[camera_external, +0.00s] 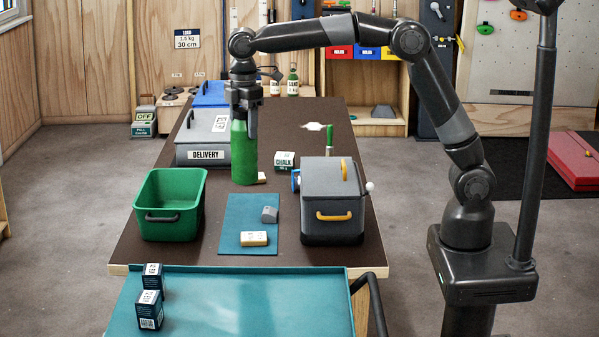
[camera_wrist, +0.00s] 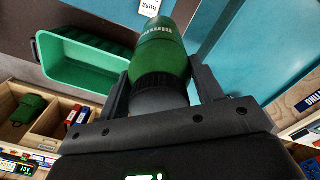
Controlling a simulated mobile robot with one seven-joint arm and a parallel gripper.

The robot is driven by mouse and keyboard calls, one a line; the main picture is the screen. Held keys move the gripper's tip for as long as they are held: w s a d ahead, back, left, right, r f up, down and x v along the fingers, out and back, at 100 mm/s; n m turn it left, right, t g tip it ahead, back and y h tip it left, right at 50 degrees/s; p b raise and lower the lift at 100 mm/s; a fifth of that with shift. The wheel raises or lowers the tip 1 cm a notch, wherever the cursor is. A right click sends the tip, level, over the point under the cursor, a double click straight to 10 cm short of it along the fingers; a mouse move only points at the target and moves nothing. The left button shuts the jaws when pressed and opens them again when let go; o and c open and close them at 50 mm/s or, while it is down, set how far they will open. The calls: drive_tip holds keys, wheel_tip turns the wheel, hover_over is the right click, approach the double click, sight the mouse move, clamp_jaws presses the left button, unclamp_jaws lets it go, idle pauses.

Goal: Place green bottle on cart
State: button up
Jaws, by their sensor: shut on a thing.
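The green bottle (camera_external: 243,152) hangs upright below my gripper (camera_external: 244,100) over the dark table, behind the blue-green mat. My gripper is shut around the bottle's upper end. In the wrist view the bottle (camera_wrist: 158,55) lies between the two fingers of my gripper (camera_wrist: 160,88). I cannot tell whether its base touches the table. The cart (camera_external: 240,310) is the teal tray-topped surface at the front bottom of the external view, with a dark handle at its right. The bottle is well behind the cart.
Two small boxes (camera_external: 150,300) stand at the cart's left; its middle and right are bare. The green bin (camera_external: 170,222), the mat (camera_external: 235,205) with two small blocks, and a grey lidded box (camera_external: 332,205) stand between bottle and cart. A grey delivery box (camera_external: 202,150) is behind left.

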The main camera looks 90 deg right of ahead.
drive_tip(key=s+a+n, duration=0.3)
drive_tip(key=s+a, duration=0.1)
drive_tip(key=a, duration=0.9)
drive_tip(key=s+a+n, duration=0.3)
drive_tip(key=s+a, duration=0.1)
drive_tip(key=a, duration=0.9)
drive_tip(key=s+a+n, duration=0.3)
drive_tip(key=s+a, duration=0.1)
drive_tip(key=a, duration=0.8)
drive_tip(key=s+a+f, duration=0.3)
drive_tip(key=a+f, duration=0.8)
drive_tip(key=f, duration=0.5)
drive_tip(key=shift+a, duration=0.15)
drive_tip(key=shift+f, duration=0.1)
drive_tip(key=o, duration=1.5)
